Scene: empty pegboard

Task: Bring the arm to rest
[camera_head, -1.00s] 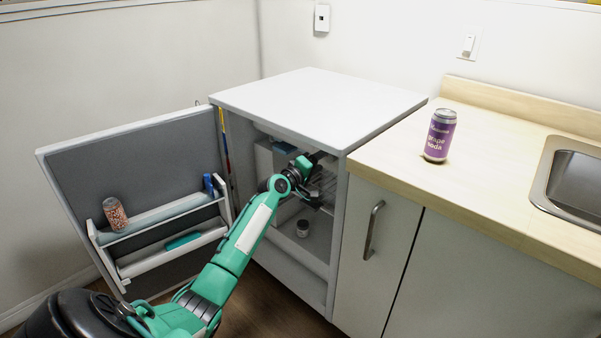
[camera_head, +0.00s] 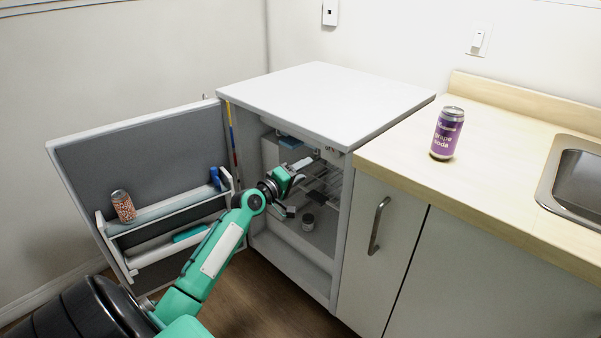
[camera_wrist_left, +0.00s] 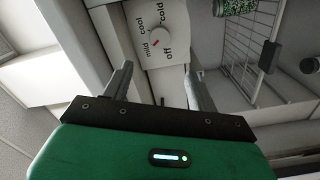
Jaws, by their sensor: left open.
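My left gripper (camera_head: 298,184) is at the open front of a small white fridge (camera_head: 330,95). Its two fingers are apart with nothing between them, as the left wrist view (camera_wrist_left: 160,85) also shows. A white temperature dial (camera_wrist_left: 168,45), marked off, cold, cool and mild, lies beyond the fingertips in the wrist view, apart from them as far as I can tell. My green left arm (camera_head: 215,255) reaches up from the lower left. My right gripper is out of view.
The open fridge door (camera_head: 140,160) stands left of my arm, holding a speckled can (camera_head: 123,206) and blue items. A small jar (camera_head: 308,222) and wire rack (camera_head: 322,178) are inside. A grape soda can (camera_head: 447,133) stands on the counter (camera_head: 400,155) by the sink.

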